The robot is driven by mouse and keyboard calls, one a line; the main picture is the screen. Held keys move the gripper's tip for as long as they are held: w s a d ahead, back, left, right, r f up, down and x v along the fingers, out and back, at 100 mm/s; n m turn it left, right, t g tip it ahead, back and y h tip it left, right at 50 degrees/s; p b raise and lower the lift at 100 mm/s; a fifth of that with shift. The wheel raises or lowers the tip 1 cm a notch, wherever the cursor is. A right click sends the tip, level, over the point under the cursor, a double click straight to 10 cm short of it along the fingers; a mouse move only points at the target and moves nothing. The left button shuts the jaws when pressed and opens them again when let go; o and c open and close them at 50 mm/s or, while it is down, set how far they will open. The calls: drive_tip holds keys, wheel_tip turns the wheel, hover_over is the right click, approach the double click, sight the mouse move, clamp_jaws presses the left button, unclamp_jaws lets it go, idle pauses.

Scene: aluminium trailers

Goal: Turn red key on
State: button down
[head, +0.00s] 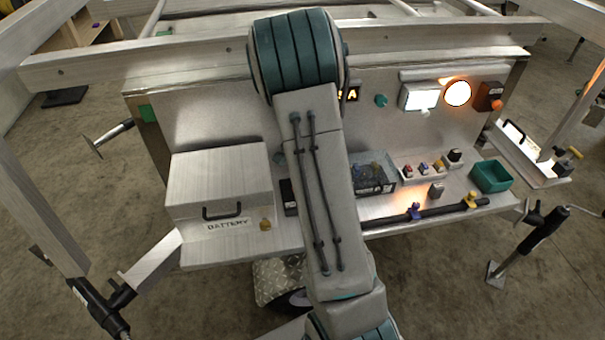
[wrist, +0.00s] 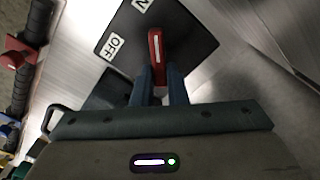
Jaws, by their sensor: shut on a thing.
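The red key (wrist: 156,47) shows in the wrist view as a small red handle with a white stripe. It sits on a dark switch plate (wrist: 185,35) with white OFF and ON labels.
A metal box marked BATTERY (head: 220,190) stands left of my arm. On the right of the shelf are a green bin (head: 491,176), small coloured parts and a dark bar with clamps (head: 425,214). A lit round lamp (head: 457,93) is on the back panel.

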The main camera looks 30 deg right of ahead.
idle(0.4)
drive_tip(key=c, duration=1.4)
unclamp_jaws()
drive_tip(key=shift+c, duration=0.2)
drive_tip(key=shift+r, duration=0.15)
wheel_tip(320, 180, up, 14)
drive_tip(key=p, duration=0.1)
drive_tip(key=shift+f, duration=0.2)
